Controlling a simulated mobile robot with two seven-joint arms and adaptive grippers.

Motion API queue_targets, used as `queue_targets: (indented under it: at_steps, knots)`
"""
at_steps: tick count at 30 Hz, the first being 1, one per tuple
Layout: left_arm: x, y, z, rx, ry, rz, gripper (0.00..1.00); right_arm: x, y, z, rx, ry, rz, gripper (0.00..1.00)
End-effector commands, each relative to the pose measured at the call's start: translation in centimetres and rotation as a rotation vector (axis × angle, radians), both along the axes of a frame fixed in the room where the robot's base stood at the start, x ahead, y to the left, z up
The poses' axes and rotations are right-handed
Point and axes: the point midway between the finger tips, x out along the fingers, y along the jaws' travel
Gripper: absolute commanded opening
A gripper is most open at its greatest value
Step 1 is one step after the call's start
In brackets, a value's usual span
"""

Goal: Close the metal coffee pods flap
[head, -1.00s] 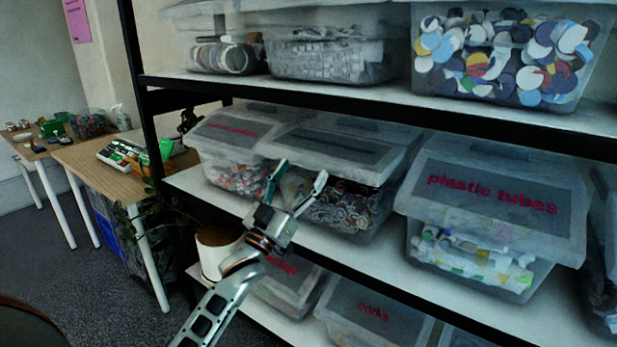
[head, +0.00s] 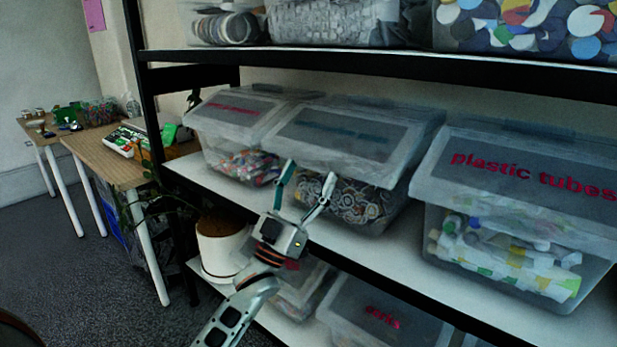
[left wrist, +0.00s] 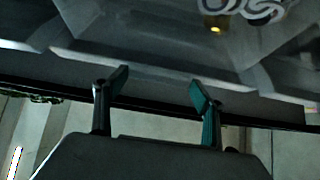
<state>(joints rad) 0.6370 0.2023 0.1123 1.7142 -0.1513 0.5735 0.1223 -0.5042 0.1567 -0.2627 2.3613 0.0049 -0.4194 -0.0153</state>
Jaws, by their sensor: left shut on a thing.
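A clear bin of dark, round, swirl-patterned pieces (head: 362,207) stands on the middle shelf, and I take it for the metal coffee pods bin. Its flap (head: 335,139) is translucent with a grey panel and faint, unreadable lettering; it slopes over the bin's front, and I cannot tell if it is fully seated. My left gripper (head: 307,186) is just in front of the bin, below the flap's front edge. Its two fingers stand apart with nothing visible between them; contact with the bin is unclear. In the left wrist view the fingers (left wrist: 160,88) are apart below a translucent bin edge (left wrist: 150,62).
A bin with red lettering (head: 225,120) stands close on the left, and a plastic tubes bin (head: 500,235) on the right. The upper shelf (head: 390,62) runs above the flaps. A white pot (head: 220,250) stands at lower left, beyond it a wooden table (head: 105,165).

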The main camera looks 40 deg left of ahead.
Motion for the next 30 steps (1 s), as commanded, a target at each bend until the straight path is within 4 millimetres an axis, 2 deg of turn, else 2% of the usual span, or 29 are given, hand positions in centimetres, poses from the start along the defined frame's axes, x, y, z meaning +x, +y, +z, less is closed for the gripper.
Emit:
queue_targets:
  at_steps: [1,9,10,12,23,30]
  knots:
    - [0.2,0.0,-0.6,0.003,0.012,0.002,0.31,-0.1,0.0,-0.1,0.001,0.002,0.000,0.40]
    - [0.2,0.0,-0.7,0.001,0.015,0.002,0.31,0.0,0.0,-0.1,0.002,0.002,0.000,0.40]
    - [0.3,0.0,-0.7,0.001,0.015,0.002,0.72,0.0,0.0,-0.1,0.002,0.002,0.000,0.40]
    - [0.3,0.0,-0.7,0.001,0.015,0.002,0.86,0.0,0.1,0.0,0.002,0.001,0.000,0.40]
    - [0.0,0.0,-0.4,0.000,0.007,0.000,0.86,0.1,0.2,0.3,0.009,-0.003,-0.005,0.40]
    - [-1.9,0.1,-2.6,-0.001,0.010,0.000,0.86,0.0,0.1,0.1,0.006,-0.001,-0.003,0.40]
